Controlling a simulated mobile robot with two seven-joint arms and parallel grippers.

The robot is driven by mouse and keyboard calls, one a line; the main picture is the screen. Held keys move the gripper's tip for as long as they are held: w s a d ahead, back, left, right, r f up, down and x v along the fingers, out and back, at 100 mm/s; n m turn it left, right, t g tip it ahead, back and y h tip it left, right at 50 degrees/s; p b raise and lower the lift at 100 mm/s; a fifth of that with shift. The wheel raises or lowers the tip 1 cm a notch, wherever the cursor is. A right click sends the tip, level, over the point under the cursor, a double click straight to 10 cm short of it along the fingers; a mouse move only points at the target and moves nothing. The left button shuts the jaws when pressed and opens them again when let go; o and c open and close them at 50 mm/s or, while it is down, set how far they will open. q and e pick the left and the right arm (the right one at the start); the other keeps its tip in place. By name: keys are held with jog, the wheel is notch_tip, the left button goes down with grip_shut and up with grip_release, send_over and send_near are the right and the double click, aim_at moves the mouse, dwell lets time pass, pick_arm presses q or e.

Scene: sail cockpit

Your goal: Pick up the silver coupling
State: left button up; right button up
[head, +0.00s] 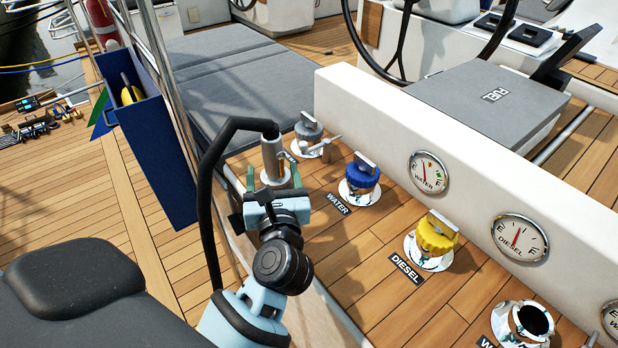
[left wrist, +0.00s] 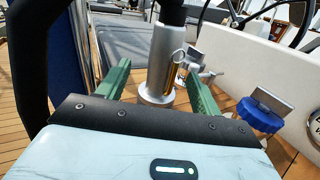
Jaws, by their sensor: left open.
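The silver coupling (head: 272,158) stands upright at the left edge of the wooden deck ledge, with a black hose (head: 215,150) arching out of its top. In the left wrist view the coupling (left wrist: 164,55) rises from a round silver base (left wrist: 155,97), with a small lever or ring on its side. My left gripper (head: 271,184) is open, its green fingers on either side of the coupling. In the left wrist view the fingers (left wrist: 158,74) show gaps to the coupling, so it does not look gripped. The gripper partly hides the coupling's lower part in the head view. My right gripper is out of view.
A grey cap (head: 308,128) and a small silver valve (head: 318,147) stand close behind the coupling. A blue water cap (head: 361,176) and a yellow diesel cap (head: 436,236) are to the right. A blue bin (head: 160,150) and steel rails are at left.

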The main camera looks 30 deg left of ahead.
aim_at(276, 163)
pick_arm(q)
jog(key=shift+w+d+n, duration=0.35)
jog(key=shift+w+n, duration=0.05)
jog(key=shift+n, duration=0.1)
jog(key=shift+w+a, duration=0.15)
jog(key=shift+a, duration=0.1)
jog(key=shift+x, duration=1.05)
jog(key=shift+w+a+f, duration=0.1)
jog(key=shift+w+a, duration=0.05)
jog(key=x, duration=0.4)
jog(key=shift+w+a+f, duration=0.2)
jog(key=shift+a, duration=0.2)
jog(key=c, duration=1.4)
